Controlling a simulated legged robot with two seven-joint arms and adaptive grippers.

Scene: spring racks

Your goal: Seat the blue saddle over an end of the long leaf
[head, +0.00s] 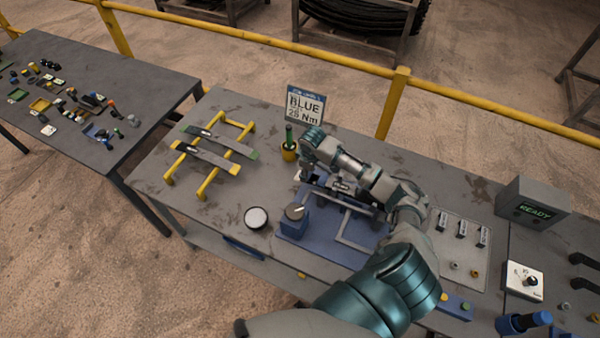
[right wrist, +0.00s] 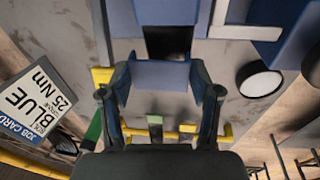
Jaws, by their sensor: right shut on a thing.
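My right gripper (right wrist: 162,88) is shut on the blue saddle (right wrist: 160,75), which spans between its two fingers in the right wrist view. In the head view my right arm reaches over the blue fixture (head: 358,255), and the arm largely hides the gripper and saddle. Two grey leaves lie across a yellow rack (head: 208,188) at the left of the bench: one with green ends (head: 222,141), one with a yellow end (head: 205,156). I cannot tell which is the long leaf. In the right wrist view a dark strip (right wrist: 168,42) shows just beyond the saddle. My left gripper is not in view.
A white-topped round disc (head: 256,217) and a knobbed blue block (head: 295,220) stand at the fixture's left. A green-handled tool in a yellow cup (head: 289,152) and a job card (head: 305,105) stand behind. A READY box (head: 533,205) is at right. Bare bench lies between rack and disc.

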